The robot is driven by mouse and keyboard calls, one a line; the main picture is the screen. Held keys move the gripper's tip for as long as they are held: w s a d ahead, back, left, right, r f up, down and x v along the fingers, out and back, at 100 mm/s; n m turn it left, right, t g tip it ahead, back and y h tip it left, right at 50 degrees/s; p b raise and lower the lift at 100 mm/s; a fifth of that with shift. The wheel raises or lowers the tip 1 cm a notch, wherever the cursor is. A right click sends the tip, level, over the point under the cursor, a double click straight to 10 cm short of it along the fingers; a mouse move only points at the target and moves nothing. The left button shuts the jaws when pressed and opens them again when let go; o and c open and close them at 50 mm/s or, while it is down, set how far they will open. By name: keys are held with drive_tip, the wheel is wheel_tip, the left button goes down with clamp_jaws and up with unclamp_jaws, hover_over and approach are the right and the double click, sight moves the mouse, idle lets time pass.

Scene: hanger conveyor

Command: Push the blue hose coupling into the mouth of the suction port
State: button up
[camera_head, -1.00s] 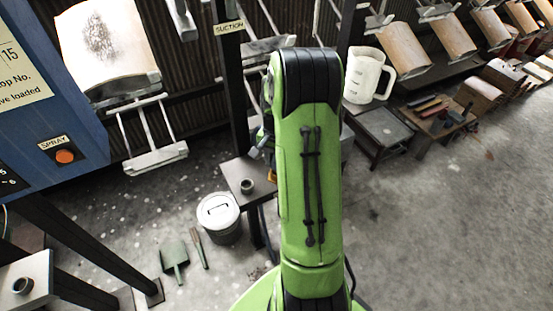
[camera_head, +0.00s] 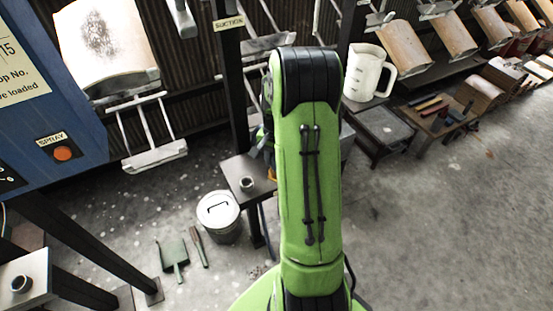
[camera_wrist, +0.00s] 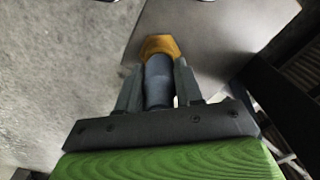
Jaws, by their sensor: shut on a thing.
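In the wrist view my gripper (camera_wrist: 159,68) is shut on the blue hose coupling (camera_wrist: 157,86), a dull blue-grey cylinder between the two fingers. An orange-yellow end piece (camera_wrist: 160,45) shows beyond it. In the head view my green arm hides most of the gripper and the coupling. A short dark round socket (camera_head: 246,184), seemingly the suction port, stands on a small grey stand by the post with the SUCTION label (camera_head: 229,23). The hidden gripper appears to be just right of it. I cannot see the coupling touching the socket.
A lidded bucket (camera_head: 218,217), a dustpan (camera_head: 173,255) and a brush (camera_head: 199,246) are on the floor left of the stand. A similar socket (camera_head: 21,284) is at lower left below the blue SPRAY cabinet (camera_head: 50,110). A white jug (camera_head: 365,75) stands right of my arm.

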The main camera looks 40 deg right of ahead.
drive_tip(key=shift+f+b, duration=0.45)
drive_tip(key=shift+f, duration=0.15)
drive_tip(key=o, duration=0.7)
drive_tip(key=shift+o, duration=0.2)
drive_tip(key=o, duration=0.6)
drive_tip(key=shift+c, duration=0.2)
drive_tip(key=shift+r, duration=0.15)
wheel_tip(320, 180, up, 16)
drive_tip(key=p, duration=0.4)
drive_tip(key=shift+f+p, duration=0.25)
drive_tip(key=shift+p, duration=0.1)
